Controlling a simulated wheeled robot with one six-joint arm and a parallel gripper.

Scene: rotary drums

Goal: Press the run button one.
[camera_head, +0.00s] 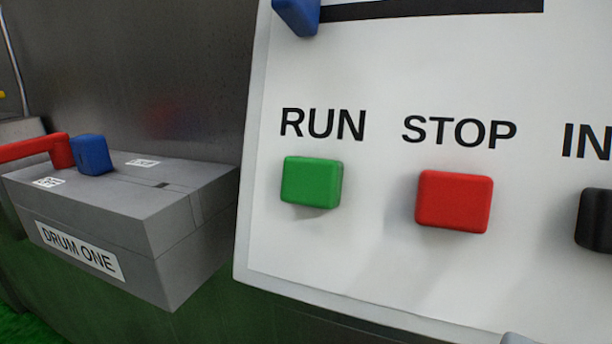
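The green run button (311,182) is a rounded square block on the white control panel (380,265), under the black word RUN. It stands out from the panel face and casts a small shadow below it. Nothing touches it or covers it. The red stop button (454,201) sits to its right under the word STOP. My gripper is not seen in this view. A small grey shape at the bottom edge, right of the middle, is cut off, and I cannot tell what it is.
A grey box (180,240) labelled DRUM ONE stands left of the panel, with a blue block (92,155) and a red bar (38,149) on top. A black button (594,219) is cut off at the right. A blue part (297,15) shows at the top.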

